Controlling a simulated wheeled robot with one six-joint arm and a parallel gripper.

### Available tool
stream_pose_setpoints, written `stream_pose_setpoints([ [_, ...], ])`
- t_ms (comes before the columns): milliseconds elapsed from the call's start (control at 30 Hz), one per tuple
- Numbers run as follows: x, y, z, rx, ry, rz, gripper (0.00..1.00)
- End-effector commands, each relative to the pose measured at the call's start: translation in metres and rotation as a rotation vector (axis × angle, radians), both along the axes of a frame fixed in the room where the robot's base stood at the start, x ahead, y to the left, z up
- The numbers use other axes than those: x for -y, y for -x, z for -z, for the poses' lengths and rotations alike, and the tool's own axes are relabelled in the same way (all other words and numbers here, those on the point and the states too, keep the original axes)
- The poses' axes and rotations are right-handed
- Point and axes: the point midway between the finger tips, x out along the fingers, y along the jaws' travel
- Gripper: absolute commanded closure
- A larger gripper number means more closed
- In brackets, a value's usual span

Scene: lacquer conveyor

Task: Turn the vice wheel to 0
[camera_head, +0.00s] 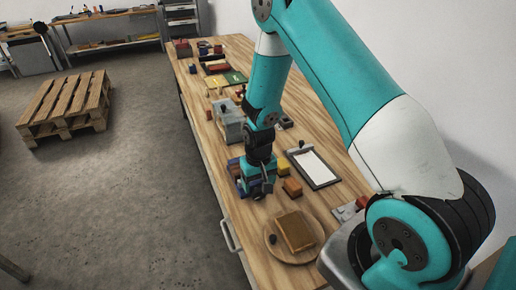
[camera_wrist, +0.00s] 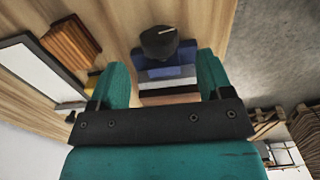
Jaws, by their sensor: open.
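The vice wheel is a black round knob (camera_wrist: 158,42) with a white pointer line on its face. It sits at the end of a vice (camera_wrist: 166,75) with blue, grey and dark bands. My gripper (camera_wrist: 163,62) is open, its two teal fingers apart on either side of the vice in the wrist view. The wheel shows just past the fingertips, between their lines; I cannot tell whether anything touches. In the head view my gripper (camera_head: 257,184) points down at the bench among small coloured blocks and largely hides the vice. No scale numbers are readable.
A round board (camera_head: 270,251) with a brown block is nearer. A grey box (camera_head: 228,121) stands behind. The floor is left of the wooden bench.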

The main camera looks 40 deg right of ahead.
Motion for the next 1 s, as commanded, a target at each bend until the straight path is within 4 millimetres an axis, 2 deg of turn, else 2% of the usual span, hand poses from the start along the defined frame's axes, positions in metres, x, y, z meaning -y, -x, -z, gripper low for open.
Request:
stream_pose_setpoints([
  [300, 0.0, -0.001, -0.067, 0.005, 0.003, 0.0, 0.27],
  [500, 0.0, 0.0, -0.103, 0.003, 0.003, 0.0, 0.27],
  [700, 0.0, 0.0, -0.122, -0.001, 0.003, 0.0, 0.27],
  [1000, 0.0, 0.001, -0.127, -0.003, 0.003, 0.0, 0.27],
])
